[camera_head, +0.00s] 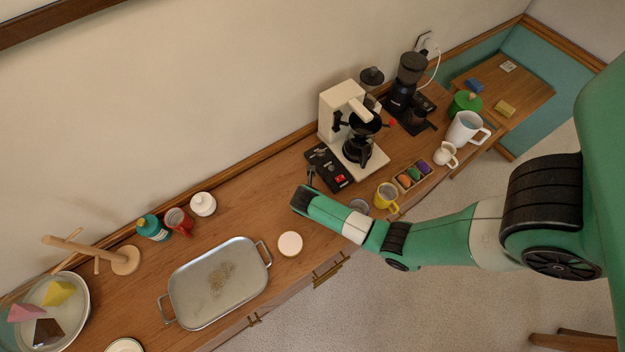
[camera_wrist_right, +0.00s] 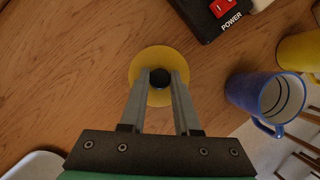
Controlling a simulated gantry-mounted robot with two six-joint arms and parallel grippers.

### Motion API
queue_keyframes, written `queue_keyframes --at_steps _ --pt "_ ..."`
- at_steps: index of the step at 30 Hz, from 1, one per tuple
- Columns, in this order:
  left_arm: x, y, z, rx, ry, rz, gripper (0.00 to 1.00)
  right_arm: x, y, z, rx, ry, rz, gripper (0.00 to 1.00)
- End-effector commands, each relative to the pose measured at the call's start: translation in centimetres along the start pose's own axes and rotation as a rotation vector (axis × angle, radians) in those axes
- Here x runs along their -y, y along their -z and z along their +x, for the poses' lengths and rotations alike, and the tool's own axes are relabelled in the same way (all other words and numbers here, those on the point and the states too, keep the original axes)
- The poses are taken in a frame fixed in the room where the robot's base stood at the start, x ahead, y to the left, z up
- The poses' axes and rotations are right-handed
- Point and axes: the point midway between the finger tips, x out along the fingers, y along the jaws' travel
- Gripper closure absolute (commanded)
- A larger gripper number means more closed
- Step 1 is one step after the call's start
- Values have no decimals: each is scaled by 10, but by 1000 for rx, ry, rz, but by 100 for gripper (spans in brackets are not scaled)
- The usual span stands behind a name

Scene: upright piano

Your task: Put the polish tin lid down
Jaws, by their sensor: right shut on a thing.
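The polish tin lid is a yellow disc (camera_wrist_right: 137,73) with a black knob (camera_wrist_right: 160,78) at its centre, seen in the right wrist view. My right gripper (camera_wrist_right: 160,84) is shut on the knob, one finger on each side. The disc is over the wooden counter; I cannot tell whether it touches the wood. In the head view my right gripper (camera_head: 311,178) is just left of the black control box, and the lid is hidden there. My left gripper is not in view.
The black box with a red switch (camera_wrist_right: 222,8) and a blue mug (camera_wrist_right: 250,92) are close by. A metal tray (camera_head: 245,290), a round cream disc (camera_head: 290,243), a yellow mug (camera_head: 386,194) and a coffee maker (camera_head: 335,108) share the counter (camera_head: 245,215). Bare wood surrounds the lid.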

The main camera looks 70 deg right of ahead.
Motion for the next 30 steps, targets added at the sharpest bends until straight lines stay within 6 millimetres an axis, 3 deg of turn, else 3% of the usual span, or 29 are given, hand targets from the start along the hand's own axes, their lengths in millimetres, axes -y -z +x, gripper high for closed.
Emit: queue_keyframes --at_steps 5,16,17,21,30 --pt "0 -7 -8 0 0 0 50 0 12 27 -1 2 -1 100" --pt "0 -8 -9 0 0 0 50 0 13 31 0 0 0 100" --pt "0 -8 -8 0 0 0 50 0 13 31 0 0 0 66" --pt "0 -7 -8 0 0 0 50 0 13 30 -1 0 0 41" --pt "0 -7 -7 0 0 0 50 0 12 29 -1 0 0 40"
